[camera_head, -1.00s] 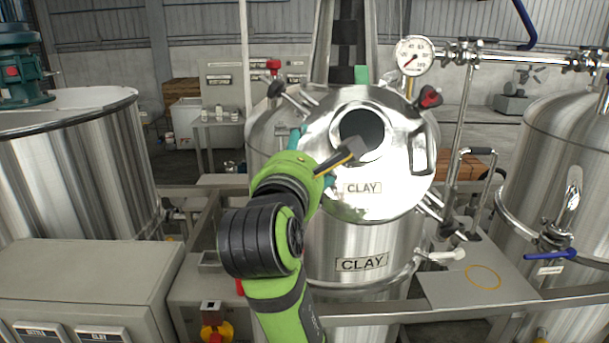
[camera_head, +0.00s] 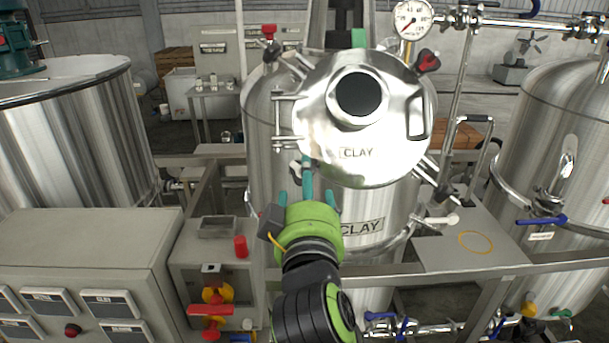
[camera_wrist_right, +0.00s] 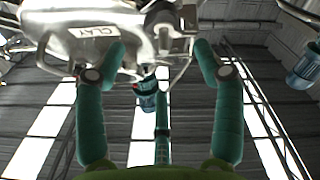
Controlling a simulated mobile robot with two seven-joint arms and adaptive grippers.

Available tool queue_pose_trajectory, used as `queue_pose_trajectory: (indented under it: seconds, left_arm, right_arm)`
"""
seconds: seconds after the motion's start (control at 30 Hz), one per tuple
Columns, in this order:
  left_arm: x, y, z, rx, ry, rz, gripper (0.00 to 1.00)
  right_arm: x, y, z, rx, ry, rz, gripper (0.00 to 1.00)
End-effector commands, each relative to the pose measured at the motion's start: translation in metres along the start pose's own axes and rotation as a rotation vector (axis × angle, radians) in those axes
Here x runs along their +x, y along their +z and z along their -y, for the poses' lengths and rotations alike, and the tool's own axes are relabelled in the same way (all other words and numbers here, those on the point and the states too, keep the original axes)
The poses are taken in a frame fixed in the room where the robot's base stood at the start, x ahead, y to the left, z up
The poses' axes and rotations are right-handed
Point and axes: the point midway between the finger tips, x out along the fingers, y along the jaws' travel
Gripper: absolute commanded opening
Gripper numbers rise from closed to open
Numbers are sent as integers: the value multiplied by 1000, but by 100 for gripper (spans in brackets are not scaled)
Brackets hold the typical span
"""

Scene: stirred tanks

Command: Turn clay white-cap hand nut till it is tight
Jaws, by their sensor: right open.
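The clay tank (camera_head: 268,130) is steel, with a round tilted lid (camera_head: 392,140) marked CLAY. My right gripper (camera_head: 308,188) is at the lid's lower left edge, teal fingers pointing up and spread, with nothing between them that I can make out. In the wrist view, the open fingers (camera_wrist_right: 160,52) straddle the lid's rim (camera_wrist_right: 72,45) and small metal fittings. A small dark and pale fitting (camera_head: 296,169) shows just above the fingers; I cannot tell whether it is the white-cap hand nut. A white-ended handle (camera_head: 446,219) sits at the tank's lower right. My left gripper is out of view.
Red-capped knobs (camera_head: 268,33) and (camera_head: 428,61) stand at the lid's upper left and right. A gauge (camera_head: 412,19) and pipes are behind. A control box (camera_head: 75,255) and a red-handled switch (camera_head: 211,309) are lower left. A steel plate (camera_head: 470,260) is to the right.

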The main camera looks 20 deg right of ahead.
Motion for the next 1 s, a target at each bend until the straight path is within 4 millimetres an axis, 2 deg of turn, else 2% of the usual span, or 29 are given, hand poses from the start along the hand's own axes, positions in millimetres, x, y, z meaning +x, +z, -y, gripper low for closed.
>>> queue_pose_trajectory:
  seconds: [0.1, 0.2, 0.37, 0.6, 0.7, 0.9, 1.0]
  left_arm:
    - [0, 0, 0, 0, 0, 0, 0]
    - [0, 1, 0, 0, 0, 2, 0]
    - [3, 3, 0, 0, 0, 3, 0]
    - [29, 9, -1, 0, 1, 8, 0]
    - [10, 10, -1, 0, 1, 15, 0]
    - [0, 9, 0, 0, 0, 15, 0]
    - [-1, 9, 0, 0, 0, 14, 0]
  right_arm:
    - [-9, 9, 5, 226, -31, -5, 69]
    - [-14, 13, 8, 361, -51, -4, 69]
    - [-15, 17, 11, 453, -62, -3, 69]
    - [8, 20, 13, 460, -59, -6, 69]
    - [25, 12, 10, 451, -58, 1, 69]
    - [48, 13, 12, 454, -60, -1, 69]
    - [53, 13, 13, 457, -61, -2, 69]
